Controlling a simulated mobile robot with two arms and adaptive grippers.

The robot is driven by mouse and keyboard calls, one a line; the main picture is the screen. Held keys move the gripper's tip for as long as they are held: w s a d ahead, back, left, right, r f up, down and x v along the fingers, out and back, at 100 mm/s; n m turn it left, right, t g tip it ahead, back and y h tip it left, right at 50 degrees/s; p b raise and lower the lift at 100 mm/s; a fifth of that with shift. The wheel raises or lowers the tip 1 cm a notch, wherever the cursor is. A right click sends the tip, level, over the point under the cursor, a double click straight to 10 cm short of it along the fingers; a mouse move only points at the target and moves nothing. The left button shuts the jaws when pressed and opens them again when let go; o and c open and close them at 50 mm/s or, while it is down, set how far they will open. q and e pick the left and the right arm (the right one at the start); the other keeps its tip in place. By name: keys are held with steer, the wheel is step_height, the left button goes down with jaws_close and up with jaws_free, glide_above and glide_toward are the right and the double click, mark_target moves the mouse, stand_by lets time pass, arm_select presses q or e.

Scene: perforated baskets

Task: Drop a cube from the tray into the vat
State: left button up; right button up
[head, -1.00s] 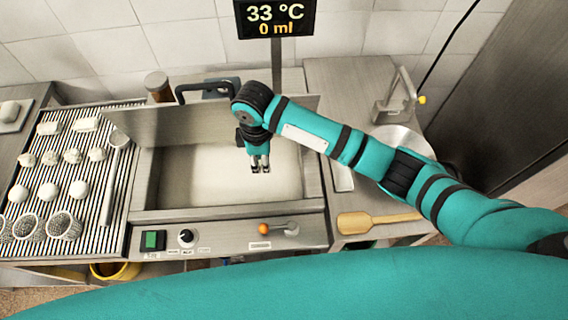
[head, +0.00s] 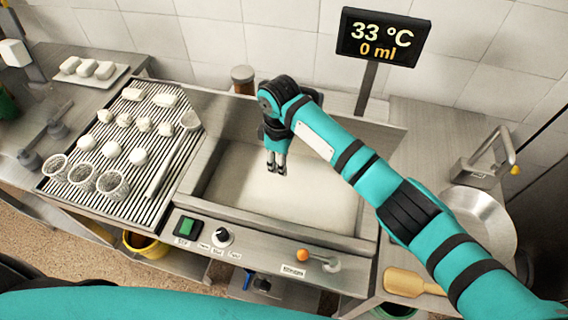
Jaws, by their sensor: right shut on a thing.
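The vat (head: 225,207) is a steel basin with whitish liquid (head: 290,200) in it, in the middle of the head view. The tray (head: 64,77) is a pale flat plate at the upper left, on the counter beyond the ribbed board. Several white cubes (head: 87,68) lie on it in a row. The tray is well away from the right gripper. My left gripper is out of view.
A display (head: 382,38) reading 33 °C and 0 ml stands behind. A control panel (head: 250,248) runs along the front. A metal bowl (head: 490,215) stands at right.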

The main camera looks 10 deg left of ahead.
steer(key=o, duration=0.8)
steer(key=shift+r, duration=0.1)
step_height(320, 180, up, 12)
steer(key=shift+f, duration=0.1)
stand_by(0.6)
